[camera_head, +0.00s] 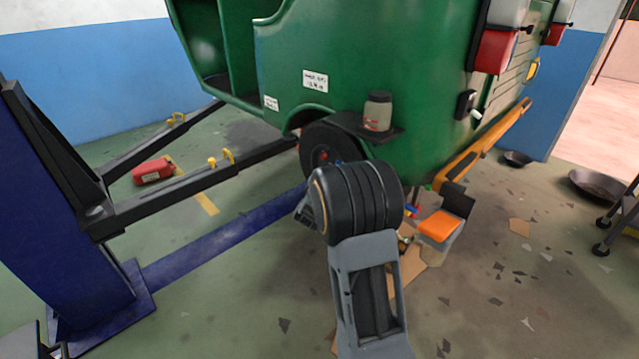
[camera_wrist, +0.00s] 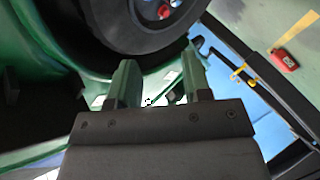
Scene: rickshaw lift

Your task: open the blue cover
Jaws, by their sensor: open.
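No blue cover shows clearly in either view. A small blue bit (camera_head: 338,163) shows at the wheel (camera_head: 318,150) under the green rickshaw (camera_head: 340,50), just behind my arm; I cannot tell whether it is the cover. In the wrist view, the dark wheel (camera_wrist: 120,25) with a red hub part (camera_wrist: 163,11) fills the top, with a small bluish spot beside the red. My gripper (camera_wrist: 160,68) is open and empty, its two fingers apart below the tyre's lower edge. In the head view my arm hides the gripper.
A blue lift post (camera_head: 60,200) with dark lift arms (camera_head: 190,190) stands left. A red can (camera_head: 153,171) lies on the floor. A jar (camera_head: 378,110) sits on a dark bracket. An orange-lidded box (camera_head: 440,226) stands right of my arm. The right floor holds scattered debris.

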